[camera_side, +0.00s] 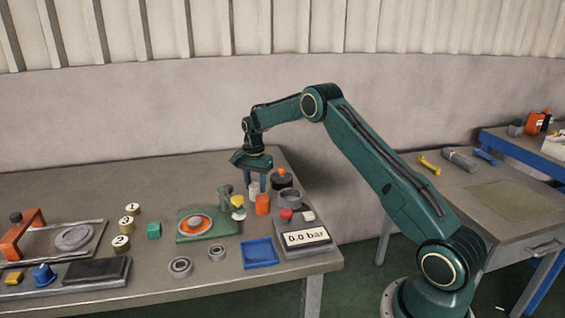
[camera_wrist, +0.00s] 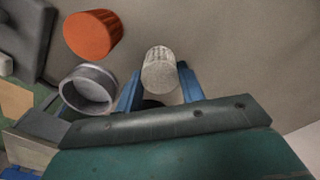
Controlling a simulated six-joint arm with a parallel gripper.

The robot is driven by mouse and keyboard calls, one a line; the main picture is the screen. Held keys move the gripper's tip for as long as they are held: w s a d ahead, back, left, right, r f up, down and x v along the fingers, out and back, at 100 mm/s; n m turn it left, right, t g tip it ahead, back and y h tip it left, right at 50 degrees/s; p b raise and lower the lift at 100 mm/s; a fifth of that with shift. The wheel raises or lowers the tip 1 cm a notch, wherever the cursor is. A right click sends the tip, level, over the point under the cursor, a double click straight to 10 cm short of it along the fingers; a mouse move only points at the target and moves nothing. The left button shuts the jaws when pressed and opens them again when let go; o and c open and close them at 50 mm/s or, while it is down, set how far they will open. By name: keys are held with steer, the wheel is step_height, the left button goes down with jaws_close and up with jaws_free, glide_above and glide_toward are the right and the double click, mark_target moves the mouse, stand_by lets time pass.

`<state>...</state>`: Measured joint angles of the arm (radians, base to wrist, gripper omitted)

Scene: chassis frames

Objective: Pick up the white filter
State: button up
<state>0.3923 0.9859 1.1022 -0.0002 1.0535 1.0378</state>
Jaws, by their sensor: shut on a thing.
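The white filter (camera_wrist: 160,70) is a small ribbed cylinder. In the wrist view it sits between the two blue fingers of my gripper (camera_wrist: 158,84), which is shut on it. In the side view my gripper (camera_side: 258,183) points down over the bench, with the white filter (camera_side: 254,192) at its fingertips. I cannot tell whether the filter's base touches the bench. An orange ribbed filter (camera_wrist: 93,35) stands close by, apart from the fingers; it also shows in the side view (camera_side: 262,205).
A grey cup (camera_side: 290,199) and a dark round part (camera_side: 281,179) stand right of my gripper. A green plate (camera_side: 190,236) with an orange-ringed part lies left. A pressure display (camera_side: 307,237) and blue tray (camera_side: 258,254) are nearer.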

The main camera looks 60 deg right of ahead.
mark_target(256, 185)
steer(key=shift+r, duration=0.1)
step_height(256, 185, up, 20)
stand_by(0.9)
stand_by(0.6)
